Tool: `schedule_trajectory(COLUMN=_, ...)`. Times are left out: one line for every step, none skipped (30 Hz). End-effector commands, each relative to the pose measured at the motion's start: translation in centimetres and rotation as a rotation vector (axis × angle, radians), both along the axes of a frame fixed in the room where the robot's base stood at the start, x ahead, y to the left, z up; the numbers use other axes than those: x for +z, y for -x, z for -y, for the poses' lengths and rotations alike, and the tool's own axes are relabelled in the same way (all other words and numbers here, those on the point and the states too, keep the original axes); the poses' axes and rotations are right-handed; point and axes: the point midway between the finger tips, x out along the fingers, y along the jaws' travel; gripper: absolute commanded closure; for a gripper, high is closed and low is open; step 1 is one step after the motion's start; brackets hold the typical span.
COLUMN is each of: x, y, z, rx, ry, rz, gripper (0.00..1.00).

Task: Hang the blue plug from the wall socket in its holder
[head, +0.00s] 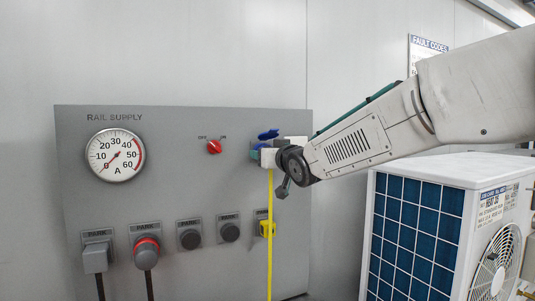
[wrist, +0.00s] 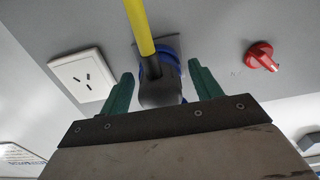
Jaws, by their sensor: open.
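The blue plug (wrist: 158,92) shows in the wrist view as a dark grey body with a blue rim around its far end, seated at the wall socket. A yellow cable (wrist: 139,25) leaves it and hangs straight down in the head view (head: 270,230). My gripper (wrist: 161,72) is open, with one green finger on each side of the plug and a gap on both sides. In the head view my gripper (head: 267,156) hides most of the socket; a raised blue lid (head: 268,134) shows above. Several PARK holders line the panel's bottom, two with dark round faces (head: 189,238) (head: 230,232).
A grey plug (head: 96,258) and a red-ringed plug (head: 146,252) hang in the left holders. A yellow piece (head: 267,229) sits at the rightmost holder, partly behind the cable. A red switch (head: 214,146) and white outlet (wrist: 83,76) flank the socket. An outdoor unit (head: 440,225) stands right.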

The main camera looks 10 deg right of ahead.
Motion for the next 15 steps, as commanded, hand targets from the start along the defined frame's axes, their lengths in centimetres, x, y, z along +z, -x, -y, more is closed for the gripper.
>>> schedule_trajectory(x=0.0, y=0.0, z=0.0, rx=0.0, ry=0.0, rz=0.0, gripper=0.36)
schedule_trajectory(x=0.0, y=0.0, z=0.0, rx=0.0, ry=0.0, rz=0.0, gripper=0.36)
schedule_trajectory(x=0.0, y=0.0, z=-0.01, rx=0.0, ry=0.0, rz=0.0, gripper=0.36)
schedule_trajectory(x=0.0, y=0.01, z=-0.02, rx=0.0, ry=0.0, rz=0.0, gripper=0.36)
schedule_trajectory(x=0.0, y=0.01, z=-0.02, rx=0.0, ry=0.0, rz=0.0, gripper=0.36)
schedule_trajectory(x=0.0, y=0.01, z=-0.02, rx=0.0, ry=0.0, rz=0.0, gripper=0.36)
schedule_trajectory(x=0.0, y=0.01, z=-0.02, rx=0.0, ry=0.0, rz=0.0, gripper=0.36)
schedule_trajectory(x=0.0, y=0.01, z=-0.02, rx=0.0, ry=0.0, rz=0.0, gripper=0.36)
schedule_trajectory(x=0.0, y=0.01, z=-0.03, rx=0.0, ry=0.0, rz=0.0, gripper=0.47)
schedule_trajectory(x=0.0, y=0.01, z=-0.03, rx=0.0, ry=0.0, rz=0.0, gripper=0.56)
schedule_trajectory(x=0.0, y=0.01, z=-0.03, rx=0.0, ry=0.0, rz=0.0, gripper=0.64)
schedule_trajectory(x=0.0, y=0.01, z=-0.03, rx=0.0, ry=0.0, rz=0.0, gripper=0.75)
schedule_trajectory(x=0.0, y=0.01, z=-0.03, rx=0.0, ry=0.0, rz=0.0, gripper=0.84)
schedule_trajectory(x=0.0, y=0.01, z=-0.03, rx=0.0, ry=0.0, rz=0.0, gripper=0.92)
schedule_trajectory(x=0.05, y=0.02, z=-0.03, rx=0.0, ry=0.0, rz=0.001, gripper=0.96)
